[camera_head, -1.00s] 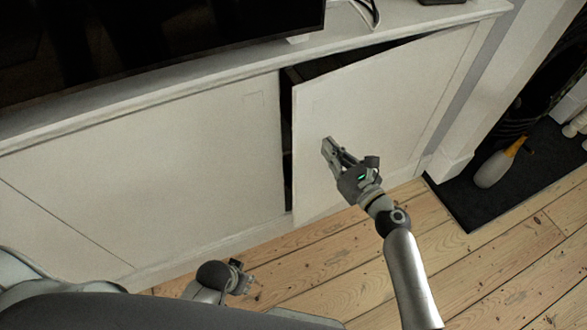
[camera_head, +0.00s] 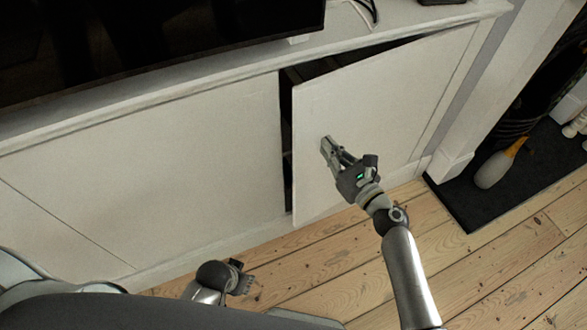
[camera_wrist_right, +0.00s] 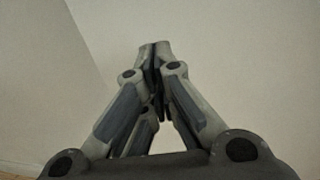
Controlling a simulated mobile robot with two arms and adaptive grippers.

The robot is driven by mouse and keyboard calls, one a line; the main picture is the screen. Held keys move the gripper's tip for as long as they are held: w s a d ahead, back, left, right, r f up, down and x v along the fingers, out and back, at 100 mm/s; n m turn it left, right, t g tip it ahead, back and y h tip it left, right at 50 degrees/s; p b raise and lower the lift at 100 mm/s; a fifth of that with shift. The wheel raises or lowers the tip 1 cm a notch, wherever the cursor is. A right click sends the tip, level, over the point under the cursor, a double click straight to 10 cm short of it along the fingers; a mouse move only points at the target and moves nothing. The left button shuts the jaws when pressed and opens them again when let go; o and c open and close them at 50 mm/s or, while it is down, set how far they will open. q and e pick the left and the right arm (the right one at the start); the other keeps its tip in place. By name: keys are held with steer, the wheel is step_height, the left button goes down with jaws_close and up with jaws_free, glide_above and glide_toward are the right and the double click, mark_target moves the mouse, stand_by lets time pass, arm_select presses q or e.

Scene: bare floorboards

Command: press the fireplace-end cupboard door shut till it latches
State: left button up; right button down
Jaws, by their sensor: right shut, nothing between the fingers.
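The fireplace-end cupboard door (camera_head: 385,110) is a plain white panel at the right of the low white cupboard. It stands ajar, with a dark gap along its left edge and top. My right gripper (camera_head: 327,145) is shut and empty, its fingertips at the door's face near the left edge; I cannot tell if they touch. In the right wrist view the closed fingers (camera_wrist_right: 156,50) point at a pale panel (camera_wrist_right: 230,60). My left gripper (camera_head: 246,281) is low over the floor, away from the door; its jaws are too small to judge.
A dark television (camera_head: 150,40) stands on the cupboard top (camera_head: 400,25). At the right is the fireplace with a black hearth (camera_head: 470,205), holding a bottle-like object (camera_head: 500,165). Bare floorboards (camera_head: 480,270) lie clear in front.

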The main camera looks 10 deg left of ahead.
mark_target(320, 139)
arm_select(q)
steer(key=shift+s+r, duration=0.1)
arm_select(e)
steer(key=shift+w+a, duration=0.3)
steer(key=shift+w, duration=0.05)
stand_by(0.4)
arm_select(q)
steer(key=shift+r, duration=0.1)
arm_select(e)
steer(key=shift+w+a, duration=0.2)
arm_select(q)
steer(key=shift+r, duration=0.15)
arm_select(e)
steer(key=shift+w, duration=0.1)
arm_select(q)
steer(key=shift+w+r, duration=0.15)
steer(key=shift+w, duration=0.1)
arm_select(e)
steer(key=shift+w+a, duration=0.2)
steer(key=shift+a, duration=0.1)
arm_select(q)
steer(key=shift+r, duration=0.2)
arm_select(e)
steer(key=shift+w+a, duration=0.2)
steer(key=shift+w, duration=0.05)
arm_select(q)
steer(key=shift+r, duration=0.1)
arm_select(e)
steer(key=shift+w+a, duration=0.15)
